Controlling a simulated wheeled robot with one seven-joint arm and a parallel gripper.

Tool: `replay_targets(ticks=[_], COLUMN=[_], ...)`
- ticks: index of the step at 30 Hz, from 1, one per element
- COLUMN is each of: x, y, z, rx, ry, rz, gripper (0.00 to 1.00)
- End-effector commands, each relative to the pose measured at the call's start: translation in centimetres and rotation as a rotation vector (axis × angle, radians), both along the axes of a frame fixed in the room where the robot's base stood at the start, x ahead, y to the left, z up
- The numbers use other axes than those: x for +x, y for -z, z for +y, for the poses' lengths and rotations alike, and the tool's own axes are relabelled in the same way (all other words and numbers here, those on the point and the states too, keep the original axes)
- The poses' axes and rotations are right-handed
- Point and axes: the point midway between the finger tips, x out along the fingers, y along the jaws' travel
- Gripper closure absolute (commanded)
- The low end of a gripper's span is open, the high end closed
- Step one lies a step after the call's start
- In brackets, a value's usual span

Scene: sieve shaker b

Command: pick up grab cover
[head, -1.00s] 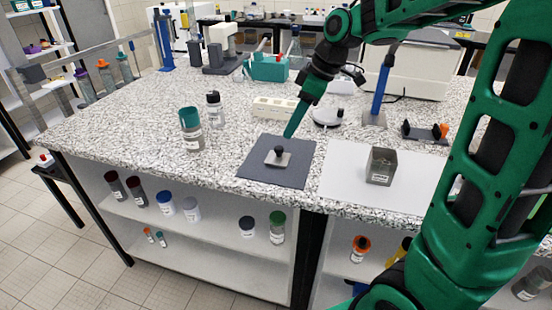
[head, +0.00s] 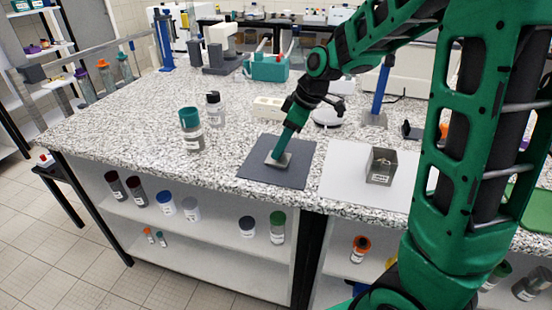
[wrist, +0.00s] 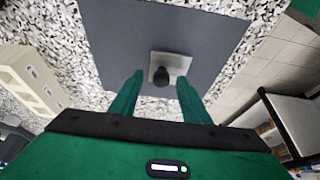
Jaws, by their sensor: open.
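The cover is a small light-grey square plate (wrist: 179,62) with a round black knob (wrist: 161,76) on top. It lies on a dark grey mat (head: 256,172) near the front edge of the worktop. My gripper (head: 277,157) is right over the cover in the head view and hides its knob there. In the wrist view my gripper (wrist: 158,82) is open, with one green finger on each side of the knob and a gap on both sides. I cannot tell how far the fingertips are above the plate.
A grey open-topped box (head: 381,166) stands on a white sheet (head: 340,182) to the right. A teal-capped jar (head: 191,130) and a dark-capped bottle (head: 215,110) stand to the left. A cream block (head: 267,107) is behind the mat.

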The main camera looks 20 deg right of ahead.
Motion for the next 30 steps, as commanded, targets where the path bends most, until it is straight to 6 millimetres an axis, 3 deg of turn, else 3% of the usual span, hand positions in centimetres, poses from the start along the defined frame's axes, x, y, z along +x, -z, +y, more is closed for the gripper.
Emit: replay_targets(ticks=[1, 6, 20, 27, 30], x=[0.0, 0.0, 0.0, 0.1, -1.7], y=[0.0, 0.0, -0.8, -4.6, -5.6], z=[0.0, 0.0, 0.0, -0.1, 1.8], rx=[0.000, 0.000, 0.000, 0.000, 0.001], ry=[0.000, 0.000, -0.001, 0.000, -0.005], rz=[0.000, 0.000, -0.002, -0.007, -0.005], gripper=[0.62, 1.00, 1.00, 1.00, 1.00])
